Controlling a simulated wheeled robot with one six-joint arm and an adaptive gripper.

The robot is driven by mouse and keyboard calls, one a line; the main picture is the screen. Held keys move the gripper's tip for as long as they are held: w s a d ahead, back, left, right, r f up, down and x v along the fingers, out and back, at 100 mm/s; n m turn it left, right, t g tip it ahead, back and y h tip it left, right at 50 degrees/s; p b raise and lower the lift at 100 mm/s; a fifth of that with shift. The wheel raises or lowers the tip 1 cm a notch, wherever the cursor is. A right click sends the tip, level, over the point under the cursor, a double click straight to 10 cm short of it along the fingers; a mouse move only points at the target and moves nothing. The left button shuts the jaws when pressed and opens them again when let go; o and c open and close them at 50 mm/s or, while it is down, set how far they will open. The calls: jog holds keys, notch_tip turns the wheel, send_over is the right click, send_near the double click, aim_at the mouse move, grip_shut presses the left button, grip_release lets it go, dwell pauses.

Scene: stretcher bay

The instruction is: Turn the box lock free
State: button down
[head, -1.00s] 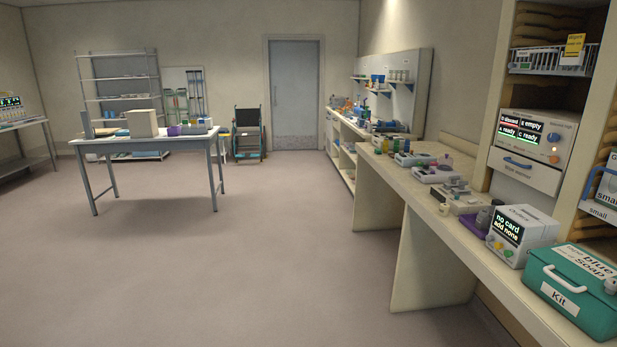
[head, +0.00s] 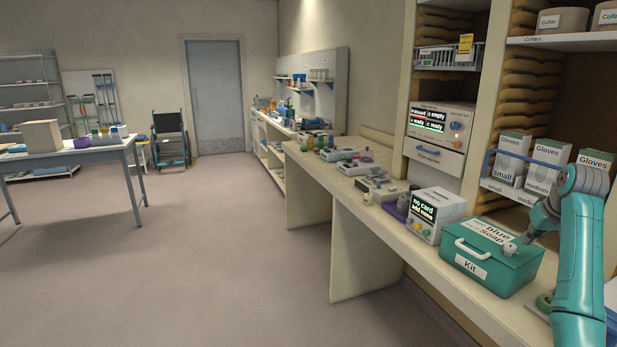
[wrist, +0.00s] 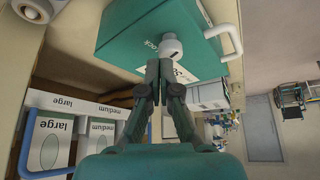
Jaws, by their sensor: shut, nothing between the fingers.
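The teal Kit box (head: 515,274) stands on the counter at the right of the head view, with a white front handle (head: 472,250) and a white label on its lid. The lock is a round pale knob (head: 510,249) on the lid; it also shows in the wrist view (wrist: 170,47) with a dark mark on it. My gripper (wrist: 160,66) is shut and empty, its fingertips right beside the knob. I cannot tell whether they touch it. In the head view my gripper (head: 526,240) is small, above the lid's right part.
A white card device (head: 436,214) stands left of the box. Glove boxes (head: 546,162) sit on a shelf behind it, with a blue rail (head: 525,158) in front. The floor left of the counter (head: 344,260) is clear.

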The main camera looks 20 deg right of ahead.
aim_at(509, 250)
jog(key=shift+r, duration=0.95)
jog(key=shift+a, duration=0.1)
jog(key=shift+w+a+f, duration=0.25)
jog(key=shift+a+f, duration=0.1)
jog(key=shift+f, duration=0.65)
jog(key=shift+w+a+f, duration=0.3)
jog(key=shift+a+f, duration=0.05)
jog(key=shift+f, duration=0.65)
jog(key=shift+w+a+f, duration=0.25)
jog(key=shift+a+f, duration=0.1)
jog(key=shift+f, duration=0.65)
jog(key=shift+d, duration=0.1)
